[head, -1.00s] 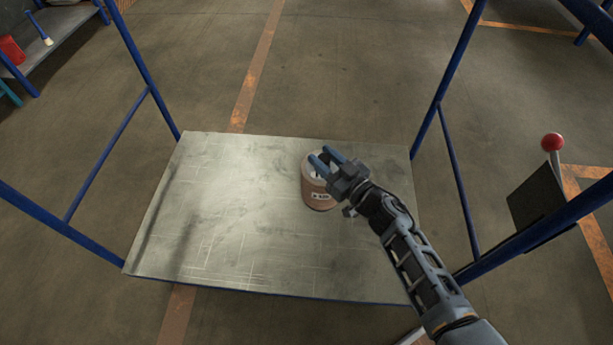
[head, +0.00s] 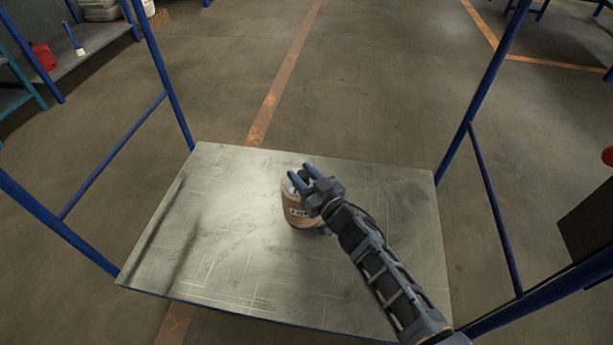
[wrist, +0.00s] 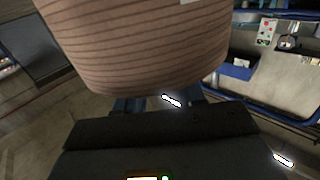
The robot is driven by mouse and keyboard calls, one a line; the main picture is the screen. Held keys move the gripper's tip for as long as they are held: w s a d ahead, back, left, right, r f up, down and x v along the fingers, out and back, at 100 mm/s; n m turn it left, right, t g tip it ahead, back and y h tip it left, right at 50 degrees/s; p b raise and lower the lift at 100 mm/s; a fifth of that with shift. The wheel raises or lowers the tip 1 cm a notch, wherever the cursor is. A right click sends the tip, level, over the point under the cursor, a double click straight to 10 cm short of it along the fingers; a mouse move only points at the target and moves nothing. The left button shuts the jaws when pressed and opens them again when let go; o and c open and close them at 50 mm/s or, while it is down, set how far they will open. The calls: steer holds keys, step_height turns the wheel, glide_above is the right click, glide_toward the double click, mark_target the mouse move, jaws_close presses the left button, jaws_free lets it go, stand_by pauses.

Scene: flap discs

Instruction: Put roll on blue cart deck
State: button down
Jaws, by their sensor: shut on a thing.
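The roll (head: 297,213) is a brown, ribbed cylinder with a white label on its side. In the head view it appears over the middle of the metal deck of the blue cart (head: 235,260). My gripper (head: 303,174) is shut on the roll, with its blue fingers at the roll's top. The roll (wrist: 140,45) fills the upper part of the wrist view, close in front of the gripper. I cannot tell whether the roll's underside touches the deck.
Blue posts and rails (head: 160,75) frame the cart on both sides. The deck around the roll is bare. A shelf (head: 90,55) with a red container (head: 43,56) and a brush stands at the back left. A dark panel (head: 590,215) is at the right.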

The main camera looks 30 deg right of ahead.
steer(key=shift+w+f+b, duration=0.1)
steer(key=shift+f+b, duration=1.15)
steer(key=shift+f, duration=0.45)
steer(key=c, duration=0.7)
jaws_free()
steer(key=shift+f, duration=0.2)
steer(key=shift+r, duration=0.1)
steer(key=shift+s+r, duration=0.1)
steer(key=shift+s, duration=0.2)
steer(key=shift+s+d+p, duration=0.3)
steer(key=shift+s+p, duration=0.45)
steer(key=shift+s, duration=1.15)
steer(key=shift+s+d+p, duration=0.35)
steer(key=shift+s+p, duration=0.4)
steer(key=shift+s, duration=1.2)
steer(key=shift+s+d+p, duration=0.3)
steer(key=shift+s+p, duration=0.45)
steer(key=shift+s, duration=1.15)
